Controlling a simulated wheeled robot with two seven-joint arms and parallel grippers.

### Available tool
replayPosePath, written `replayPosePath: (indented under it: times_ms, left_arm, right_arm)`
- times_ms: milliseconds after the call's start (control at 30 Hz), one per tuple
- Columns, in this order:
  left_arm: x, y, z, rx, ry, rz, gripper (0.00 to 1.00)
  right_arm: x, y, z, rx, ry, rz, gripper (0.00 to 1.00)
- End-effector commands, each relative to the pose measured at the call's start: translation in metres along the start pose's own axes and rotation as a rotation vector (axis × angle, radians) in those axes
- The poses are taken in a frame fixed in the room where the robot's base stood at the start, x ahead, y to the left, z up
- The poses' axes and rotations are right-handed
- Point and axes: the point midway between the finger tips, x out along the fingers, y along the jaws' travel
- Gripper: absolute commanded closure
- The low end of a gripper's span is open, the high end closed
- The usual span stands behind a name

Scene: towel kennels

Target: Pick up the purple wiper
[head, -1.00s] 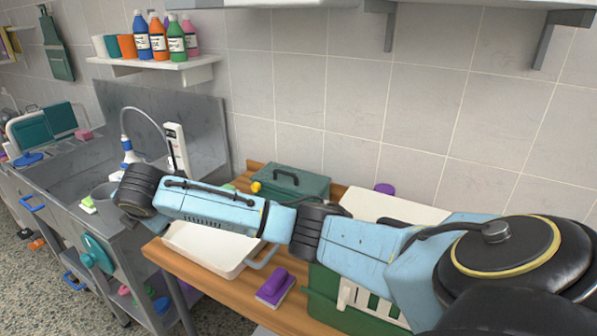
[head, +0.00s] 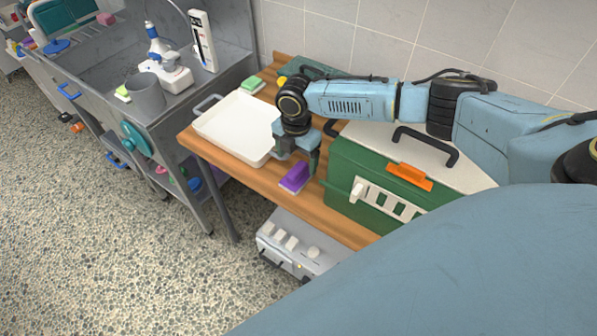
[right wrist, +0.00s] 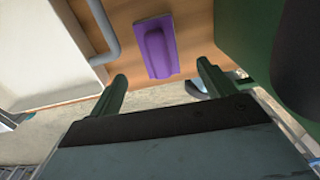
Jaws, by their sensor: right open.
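The purple wiper (head: 295,176) lies on the wooden table between the white tray and the green kennel box. It has a raised purple grip on a flat, paler base. In the right wrist view the wiper (right wrist: 156,48) lies beyond the fingertips, roughly centred between them. My right gripper (head: 300,158) hangs over the table just behind the wiper in the head view, its fingers pointing down. In the right wrist view the right gripper (right wrist: 160,85) is open and empty, apart from the wiper. My left gripper is not in view.
The white tray (head: 228,128) with metal handles stands left of the wiper. The green box (head: 343,170), with a white lid and orange latch, stands close on its right. A grey device (head: 290,245) sits below the table. A grey cup (head: 147,95) stands by the sink.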

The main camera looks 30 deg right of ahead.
Motion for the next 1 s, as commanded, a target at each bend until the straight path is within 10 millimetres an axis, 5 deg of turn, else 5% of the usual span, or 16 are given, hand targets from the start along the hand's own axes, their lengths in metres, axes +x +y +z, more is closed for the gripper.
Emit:
replayPosePath:
  times_ms: [500,767,1000]
  left_arm:
    - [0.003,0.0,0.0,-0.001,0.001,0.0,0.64]
    - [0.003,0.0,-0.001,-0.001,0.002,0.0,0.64]
    - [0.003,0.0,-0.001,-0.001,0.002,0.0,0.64]
  right_arm:
    - [0.058,0.001,0.0,0.0,-0.001,0.0,0.18]
    - [0.062,0.001,0.0,0.0,-0.001,0.002,0.18]
    - [0.061,0.001,0.0,0.0,-0.001,0.002,0.46]
